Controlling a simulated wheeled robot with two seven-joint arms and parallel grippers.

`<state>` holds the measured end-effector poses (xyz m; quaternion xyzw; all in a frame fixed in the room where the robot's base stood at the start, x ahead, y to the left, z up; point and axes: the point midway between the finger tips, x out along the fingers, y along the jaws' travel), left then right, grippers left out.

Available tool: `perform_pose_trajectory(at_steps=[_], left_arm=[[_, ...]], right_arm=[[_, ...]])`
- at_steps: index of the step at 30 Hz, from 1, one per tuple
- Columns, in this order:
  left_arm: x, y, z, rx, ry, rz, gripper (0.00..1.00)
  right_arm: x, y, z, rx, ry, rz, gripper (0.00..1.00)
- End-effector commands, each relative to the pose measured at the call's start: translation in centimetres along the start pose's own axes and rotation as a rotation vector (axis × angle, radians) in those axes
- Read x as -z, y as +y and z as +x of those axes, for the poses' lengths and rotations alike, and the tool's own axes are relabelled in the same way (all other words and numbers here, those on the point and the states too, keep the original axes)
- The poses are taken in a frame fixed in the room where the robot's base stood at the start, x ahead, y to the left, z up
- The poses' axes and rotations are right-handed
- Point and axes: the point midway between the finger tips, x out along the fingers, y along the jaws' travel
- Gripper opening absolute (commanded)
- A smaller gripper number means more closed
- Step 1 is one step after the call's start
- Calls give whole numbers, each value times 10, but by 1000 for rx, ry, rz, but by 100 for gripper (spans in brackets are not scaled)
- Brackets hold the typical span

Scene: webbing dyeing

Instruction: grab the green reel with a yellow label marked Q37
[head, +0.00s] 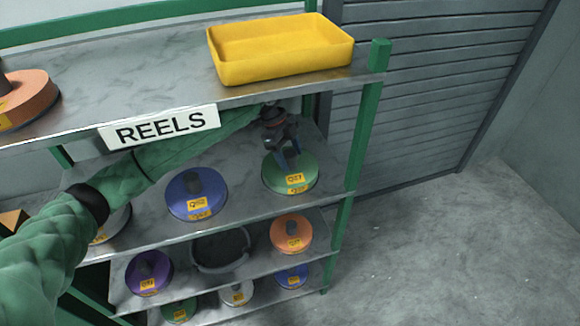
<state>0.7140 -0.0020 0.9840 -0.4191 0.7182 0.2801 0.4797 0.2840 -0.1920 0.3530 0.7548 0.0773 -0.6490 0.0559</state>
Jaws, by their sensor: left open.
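A green reel (300,178) with a yellow label lies near the right end of the shelf under the REELS sign. Its label reads like Q37, but the print is small. My left arm reaches in from the left, under the top shelf. My left gripper (289,160) is open, with its dark fingers pointing down over the middle of the green reel. The fingers hide the reel's hub, and I cannot tell whether they touch it. Another green reel (179,311) with a yellow label sits on the lowest shelf. My right gripper is not in view.
A blue reel (193,208) sits left of the green reel. A yellow tray (230,72) stands on the top shelf above. A green post (362,140) bounds the right; open floor lies beyond.

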Motion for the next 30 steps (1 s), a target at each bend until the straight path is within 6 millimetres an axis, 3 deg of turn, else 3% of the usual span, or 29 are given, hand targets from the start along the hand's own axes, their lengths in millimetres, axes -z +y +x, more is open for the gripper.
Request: perform_pose_trajectory(at_steps=[6,16,30], left_arm=[[0,0,1,0,0,0,64],[0,0,0,0,0,0,0],[2,0,-5,1,0,1,0]], right_arm=[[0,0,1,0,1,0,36],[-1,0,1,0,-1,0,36],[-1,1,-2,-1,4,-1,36]])
